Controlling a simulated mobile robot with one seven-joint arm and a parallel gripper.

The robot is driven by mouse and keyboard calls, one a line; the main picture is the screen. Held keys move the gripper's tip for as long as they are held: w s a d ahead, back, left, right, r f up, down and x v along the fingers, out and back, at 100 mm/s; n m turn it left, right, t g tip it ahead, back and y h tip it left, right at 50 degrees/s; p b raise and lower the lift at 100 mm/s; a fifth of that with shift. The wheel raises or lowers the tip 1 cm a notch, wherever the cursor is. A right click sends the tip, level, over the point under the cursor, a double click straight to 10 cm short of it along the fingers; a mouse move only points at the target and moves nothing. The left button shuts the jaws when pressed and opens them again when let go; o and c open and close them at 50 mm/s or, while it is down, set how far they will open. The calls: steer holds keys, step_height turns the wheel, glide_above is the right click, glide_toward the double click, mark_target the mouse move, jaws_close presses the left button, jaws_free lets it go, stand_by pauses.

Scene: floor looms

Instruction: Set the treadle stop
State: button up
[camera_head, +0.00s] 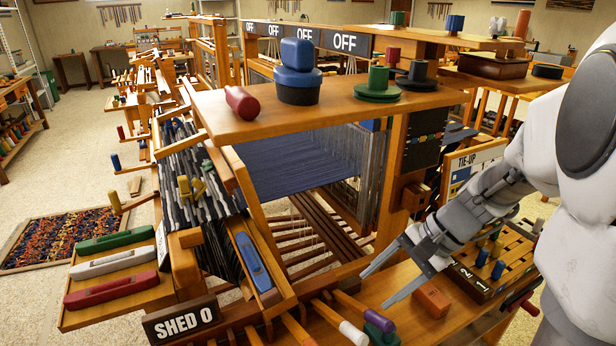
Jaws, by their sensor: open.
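I cannot tell for sure which part is the treadle stop. My gripper (376,289) is open and empty, its two fingers reaching left over the loom's front wooden ledge. A small reddish-brown block (432,301) lies on that ledge, just right of the fingertips and apart from them. A slatted peg board (517,246) with numbered labels stands to its right, with blue and yellow pegs (482,257) in it. Several wooden bars stick out at the front, one with a white end (353,333) and one with a purple end (379,320). Long dark treadle-like slats (330,228) run beneath the blue cloth.
A sign (181,318) reads "SHED 0". Green, grey and red shuttles (112,291) lie on a side shelf at left; a blue shuttle (254,261) rests on the frame. The upper shelf (215,122) holds spools and a blue stack. A patterned rug (62,240) lies on open floor.

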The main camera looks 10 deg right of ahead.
steer(key=d+f+m+t+y+b, duration=0.2)
steer(key=d+f+m+y, duration=0.15)
steer(key=f, duration=0.45)
steer(key=d+f+m+t+y+b, duration=0.2)
steer(key=d+f+m, duration=0.3)
steer(key=f, duration=0.3)
steer(key=m+t+h+b, duration=0.2)
steer(key=m+t+b, duration=0.2)
steer(key=m+t, duration=0.55)
glide_toward(378, 331)
steer(key=s+d+r, duration=0.3)
steer(key=s+d, duration=0.1)
steer(key=s, duration=0.2)
steer(key=shift+y, duration=0.25)
steer(key=b+x, duration=0.2)
steer(key=x, duration=1.5)
steer(key=shift+w+d+b, duration=0.1)
steer(key=shift+w+b, duration=0.1)
steer(key=shift+b, duration=0.2)
jaws_close()
steer(key=shift+f, duration=0.1)
